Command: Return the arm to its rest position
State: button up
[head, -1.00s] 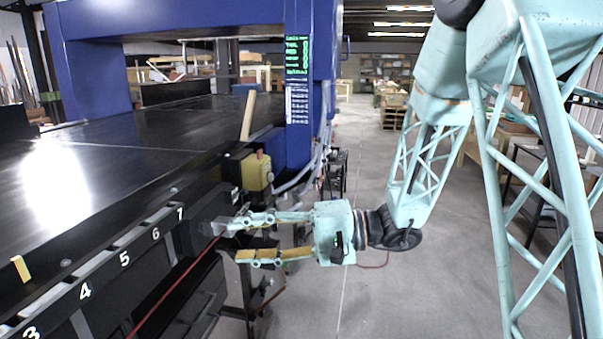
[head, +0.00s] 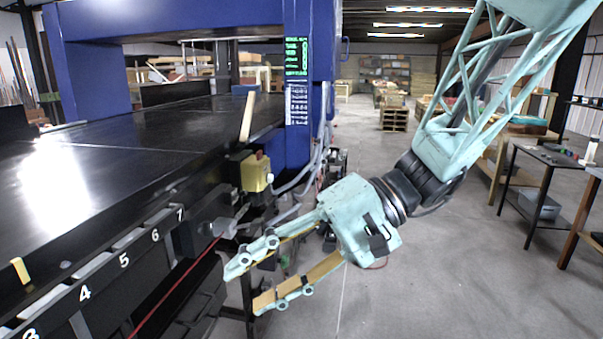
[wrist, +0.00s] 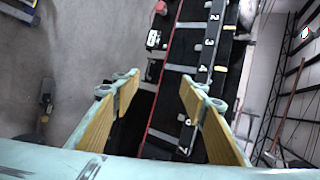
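My gripper (head: 242,289) is pale teal with tan finger pads. In the head view it hangs in the aisle just right of the conveyor's numbered edge, pointing left and down. Its two fingers are spread with nothing between them. My arm reaches it from the upper right. In the wrist view the open fingers (wrist: 152,92) frame the dark side of the conveyor (wrist: 209,100), with the numbered strip beyond the right finger. The black conveyor (head: 130,150) fills the left of the head view.
A blue detector arch (head: 300,130) with a green-lit display spans the belt. A yellow box (head: 256,172) is fixed at the conveyor's side. A dark table (head: 545,156) with small items stands at right. Grey floor (head: 440,270) between is clear.

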jog(key=s+d+r+t+h, duration=0.1)
jog(key=s+d+h, duration=0.3)
jog(key=d, duration=0.5)
jog(key=s+d+r+m+t+h, duration=0.1)
jog(key=s+d+t+h, duration=0.2)
jog(key=s+d, duration=0.4)
jog(key=s+d+r+t+h, duration=0.1)
jog(key=s+d+h, duration=0.3)
jog(key=d, duration=0.8)
jog(key=shift+s+d+t+h, duration=0.3)
jog(key=shift+s+t, duration=0.5)
